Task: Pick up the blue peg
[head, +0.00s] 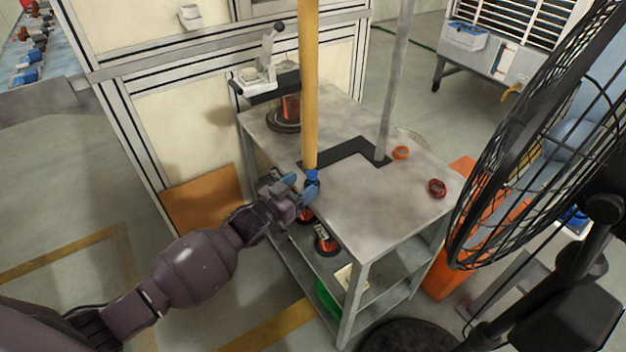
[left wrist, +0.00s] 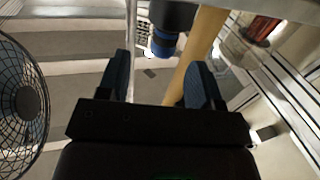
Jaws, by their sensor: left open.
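The blue peg (head: 312,175) has a bright blue top and a dark lower part. It is at the left edge of the grey table, close to the foot of the yellow pole. My left gripper (head: 300,188) is open and empty, right beside the peg at that edge. In the left wrist view the peg (left wrist: 162,42) shows beyond the fingertips, roughly in line with the gap between the open fingers (left wrist: 163,78). I cannot tell whether a finger touches it. My right gripper is not in view.
Wire spools (head: 325,240) sit on the shelf below. A large black fan (head: 530,130) stands at the right. The tabletop's front is clear.

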